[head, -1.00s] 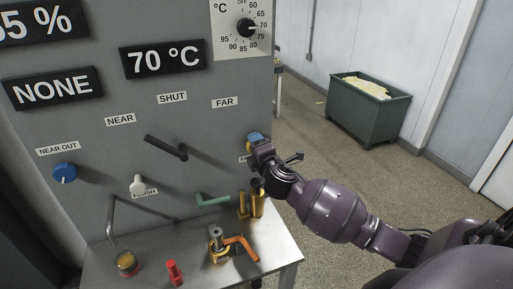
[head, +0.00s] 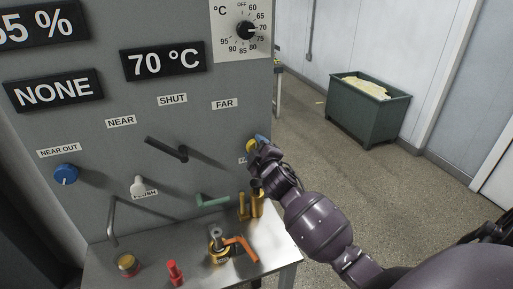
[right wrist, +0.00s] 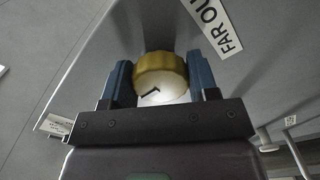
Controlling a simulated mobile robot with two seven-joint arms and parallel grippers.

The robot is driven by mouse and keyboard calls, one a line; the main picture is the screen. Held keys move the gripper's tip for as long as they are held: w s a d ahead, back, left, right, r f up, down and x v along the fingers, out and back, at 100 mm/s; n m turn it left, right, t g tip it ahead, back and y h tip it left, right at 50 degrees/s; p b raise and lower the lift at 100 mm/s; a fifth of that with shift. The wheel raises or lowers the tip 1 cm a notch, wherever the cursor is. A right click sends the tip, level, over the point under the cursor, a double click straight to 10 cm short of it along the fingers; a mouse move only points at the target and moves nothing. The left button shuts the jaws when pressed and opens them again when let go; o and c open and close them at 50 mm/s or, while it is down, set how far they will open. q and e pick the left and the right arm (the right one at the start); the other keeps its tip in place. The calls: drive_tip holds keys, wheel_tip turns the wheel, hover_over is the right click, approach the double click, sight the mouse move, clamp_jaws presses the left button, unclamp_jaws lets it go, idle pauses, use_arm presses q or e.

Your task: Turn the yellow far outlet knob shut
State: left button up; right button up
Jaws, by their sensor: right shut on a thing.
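The yellow far outlet knob (right wrist: 160,72) sits between the blue fingers of my right gripper (right wrist: 163,85) in the right wrist view. A dark pointer mark shows on its pale face. The label reading "FAR OU" (right wrist: 218,25) is beside it on the panel. In the head view a bit of the yellow knob (head: 250,146) shows behind my right gripper (head: 258,147), which is shut on it at the panel's right side. My left gripper is not in view.
The grey panel (head: 95,195) carries a blue near outlet knob (head: 65,174), a black lever (head: 166,149) and a green handle (head: 212,201). Below, a metal shelf (head: 200,276) holds a red item (head: 175,271) and an orange-handled valve (head: 238,246). A green bin (head: 368,118) stands on the floor behind.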

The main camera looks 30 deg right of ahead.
idle(0.4)
drive_tip(key=o, duration=0.9)
drive_tip(key=v, duration=1.1)
drive_tip(key=shift+w, duration=0.1)
